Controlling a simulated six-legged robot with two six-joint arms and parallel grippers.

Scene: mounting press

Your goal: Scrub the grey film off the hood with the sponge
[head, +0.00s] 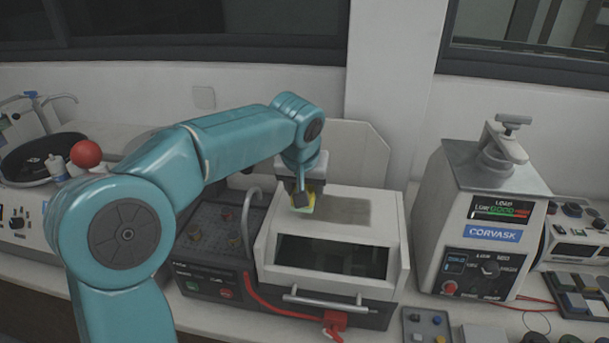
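The hood (278,222) is a white box with a dark front window and a metal bar handle, in the middle of the head view. A grey film patch (371,211) covers part of its top, toward the right. My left gripper (301,197) points down and is shut on the sponge. The sponge is at the top surface or very close to it; I cannot tell if it touches. My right gripper is not in view.
A control unit with a curved metal pipe (246,222) stands left of the hood. A red hose (275,308) runs along the front. The Corvask press (428,225) stands to the right. Small trays of samples (424,325) lie at the front right.

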